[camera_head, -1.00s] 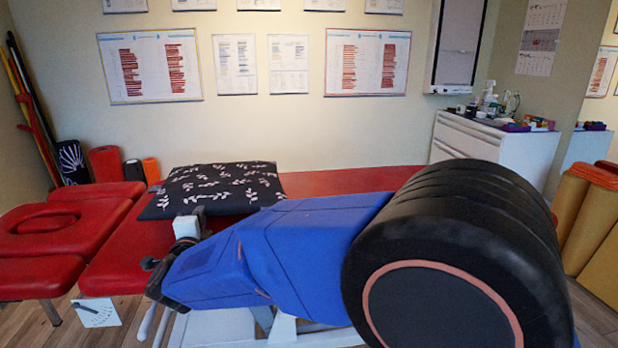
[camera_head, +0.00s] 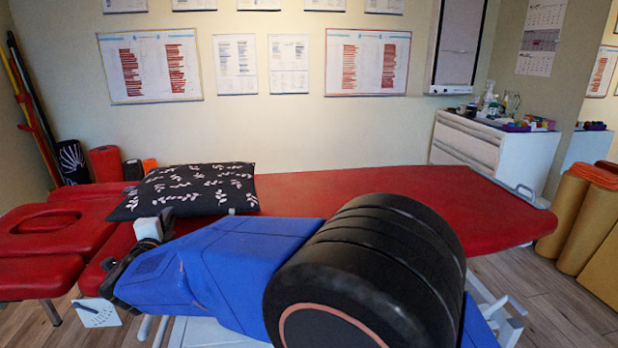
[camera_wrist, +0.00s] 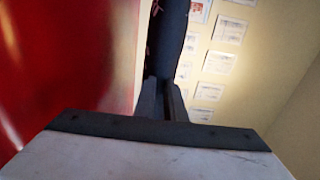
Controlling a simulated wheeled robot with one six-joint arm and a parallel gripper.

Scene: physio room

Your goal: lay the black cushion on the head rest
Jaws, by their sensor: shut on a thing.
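The black cushion (camera_head: 190,190) has a white leaf pattern and lies roughly flat in the head view, over the left part of the red couch. My gripper (camera_wrist: 165,98) is shut on its near edge; the wrist view shows the dark cushion (camera_wrist: 168,35) edge-on between the fingers. The red head rest (camera_head: 85,222), with an oval face hole, is at the left end of the couch. The cushion's left edge reaches close to it in the picture. I cannot tell whether the cushion touches the couch.
The red couch top (camera_head: 370,190) is bare to the right of the cushion. A white cabinet (camera_head: 500,150) with bottles stands at the back right, and tan rolls (camera_head: 590,220) stand at the far right. Rollers (camera_head: 105,163) and poles stand behind the head end.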

